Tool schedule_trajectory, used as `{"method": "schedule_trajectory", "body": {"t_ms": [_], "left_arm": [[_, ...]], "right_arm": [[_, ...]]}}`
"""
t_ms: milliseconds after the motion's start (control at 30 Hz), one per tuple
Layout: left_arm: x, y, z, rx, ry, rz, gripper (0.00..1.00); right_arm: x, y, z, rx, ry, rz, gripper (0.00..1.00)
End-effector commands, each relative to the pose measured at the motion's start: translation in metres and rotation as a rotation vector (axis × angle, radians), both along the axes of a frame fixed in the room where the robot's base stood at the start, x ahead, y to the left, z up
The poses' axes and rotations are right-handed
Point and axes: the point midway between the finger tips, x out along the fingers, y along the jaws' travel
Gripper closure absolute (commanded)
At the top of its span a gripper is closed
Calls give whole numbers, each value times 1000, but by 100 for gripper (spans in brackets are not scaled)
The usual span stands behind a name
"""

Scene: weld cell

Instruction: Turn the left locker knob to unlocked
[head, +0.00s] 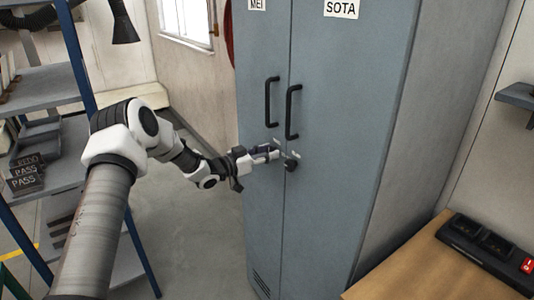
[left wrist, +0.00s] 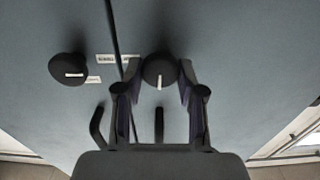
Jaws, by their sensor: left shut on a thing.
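The tall blue-grey locker (head: 340,120) has two doors, with name labels MEI on the left and SOTA on the right. My left gripper (head: 268,152) is at the left door's knob, which it mostly hides in the head view. In the left wrist view, which is upside down, the round black left knob (left wrist: 160,70) sits between the two fingers (left wrist: 160,88), shut on it. Its white mark stands upright in that picture. The right knob (head: 291,165) is free; its white mark lies nearly level in the left wrist view (left wrist: 68,68). My right gripper is not in view.
Two black door handles (head: 272,101) (head: 293,112) are just above the knobs. A blue-framed shelf (head: 45,75) stands at the left, close to my left arm. A wooden bench (head: 430,262) with a black power strip (head: 485,240) is at the lower right.

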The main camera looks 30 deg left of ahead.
Motion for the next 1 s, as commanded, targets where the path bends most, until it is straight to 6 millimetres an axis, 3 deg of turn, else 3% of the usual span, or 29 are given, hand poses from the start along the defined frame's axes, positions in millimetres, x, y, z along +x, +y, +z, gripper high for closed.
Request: {"method": "schedule_trajectory", "body": {"t_ms": [367, 1000], "left_arm": [[0, -1, -3, 195, -80, 0, 96], [-1, -2, -5, 751, -311, 2, 96]], "right_arm": [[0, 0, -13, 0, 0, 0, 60], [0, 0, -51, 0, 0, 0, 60]]}}
